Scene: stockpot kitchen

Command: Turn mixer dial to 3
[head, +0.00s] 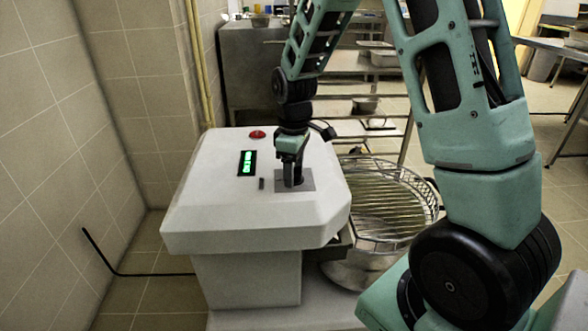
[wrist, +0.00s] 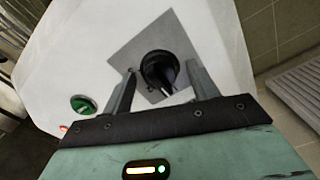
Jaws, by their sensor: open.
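The mixer (head: 215,210) is a white machine with a sloped top. Its black dial (wrist: 158,70) sits on a grey square plate (wrist: 135,50) in the wrist view. The plate also shows in the head view (head: 308,182), where my gripper hides most or all of the dial. My gripper (head: 291,183) points down over the plate. In the wrist view its two fingers (wrist: 162,68) are apart, one on each side of the dial. I cannot tell whether they touch it. The dial's number marks are not readable.
A green-lit display (head: 247,163) and a red button (head: 257,134) are on the mixer top. A green button (wrist: 83,104) shows in the wrist view. A wire-guarded bowl (head: 385,200) stands right of the mixer. A tiled wall (head: 50,130) is at left.

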